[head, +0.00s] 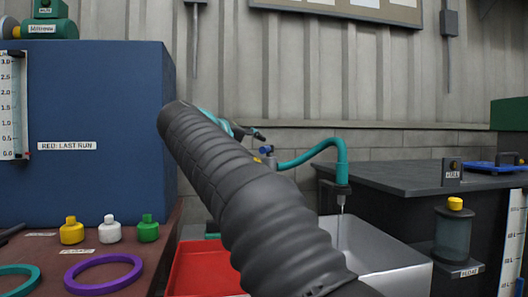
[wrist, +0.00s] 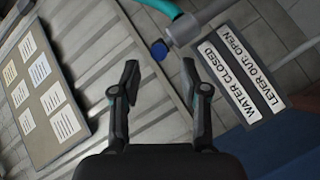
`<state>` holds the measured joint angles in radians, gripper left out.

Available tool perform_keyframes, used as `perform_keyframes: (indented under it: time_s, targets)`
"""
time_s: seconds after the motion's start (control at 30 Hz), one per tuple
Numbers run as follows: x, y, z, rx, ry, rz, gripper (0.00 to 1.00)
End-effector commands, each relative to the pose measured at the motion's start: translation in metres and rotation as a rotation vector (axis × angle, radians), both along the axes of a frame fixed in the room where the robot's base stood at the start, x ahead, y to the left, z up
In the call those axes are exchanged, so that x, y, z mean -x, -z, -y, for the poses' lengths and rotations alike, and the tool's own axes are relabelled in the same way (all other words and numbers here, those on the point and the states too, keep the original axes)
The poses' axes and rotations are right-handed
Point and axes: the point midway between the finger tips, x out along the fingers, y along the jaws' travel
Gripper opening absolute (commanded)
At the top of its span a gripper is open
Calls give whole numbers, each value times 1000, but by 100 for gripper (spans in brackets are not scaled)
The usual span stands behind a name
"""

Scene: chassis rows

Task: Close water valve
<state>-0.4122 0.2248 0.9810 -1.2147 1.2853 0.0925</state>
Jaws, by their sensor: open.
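My gripper (wrist: 160,75) is open and empty, its two dark fingers spread apart. A blue lever end (wrist: 159,49) shows just beyond the gap between the fingertips in the wrist view; I cannot tell how far beyond. Beside it are a grey pipe fitting (wrist: 183,30) and a teal pipe. In the head view the small blue part (head: 265,150) shows just right of my arm, near the teal hose (head: 318,149). Water (head: 341,207) runs from the dark spout (head: 342,189). My arm hides most of the valve there.
A sign (wrist: 243,72) reads "WATER CLOSED" and "LEVER OUT: OPEN". The grey sink (head: 385,251) sits below the spout, next to a red tray (head: 205,268). A blue cabinet (head: 95,120) stands left and a dark counter (head: 400,177) right. The ribbed wall is behind.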

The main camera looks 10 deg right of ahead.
Motion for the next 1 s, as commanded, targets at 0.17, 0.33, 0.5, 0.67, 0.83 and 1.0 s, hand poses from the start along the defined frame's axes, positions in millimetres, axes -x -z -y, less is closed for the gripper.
perform_keyframes:
  time_s: [0.17,0.33,0.5,0.67,0.83,1.0]
  targets:
    - [-23,7,24,1,5,-2,44]
    - [-38,11,38,-1,4,-1,44]
    - [-45,14,45,-1,3,0,44]
    - [-46,14,46,-1,3,0,44]
    - [-46,14,46,-1,3,0,37]
    - [-46,14,46,-1,3,0,0]
